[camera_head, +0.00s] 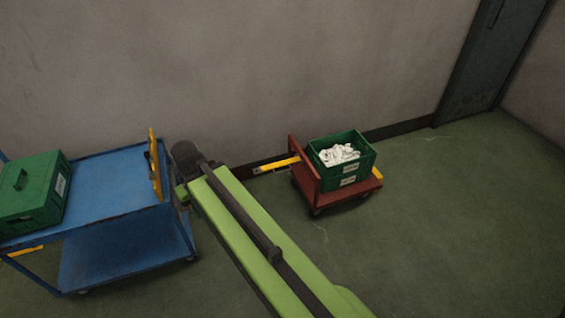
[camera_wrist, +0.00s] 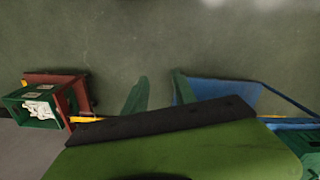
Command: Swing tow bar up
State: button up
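A blue cart (camera_head: 105,185) stands at the left, with a yellow bar (camera_head: 155,168) upright at its right end. A red cart (camera_head: 345,192) stands in the middle, with another yellow bar (camera_head: 280,164) reaching out low from its left side. Both carts show in the wrist view, the red one (camera_wrist: 60,78) at left and the blue one (camera_wrist: 228,92) at right. My gripper (camera_wrist: 160,75) is open, its two green fingers apart with only floor seen between them. In the head view, the end of my arm is just right of the upright bar; its fingers are mostly hidden.
A green lidded box (camera_head: 30,195) sits on the blue cart. A green crate (camera_head: 345,172) of white cloth sits on the red cart. A wall (camera_head: 250,70) runs close behind both carts, with a dark door (camera_head: 480,65) at right. The floor at right is clear.

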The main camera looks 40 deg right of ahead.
aim_at(287, 161)
jog(key=u, duration=0.05)
jog(key=i, duration=1.45)
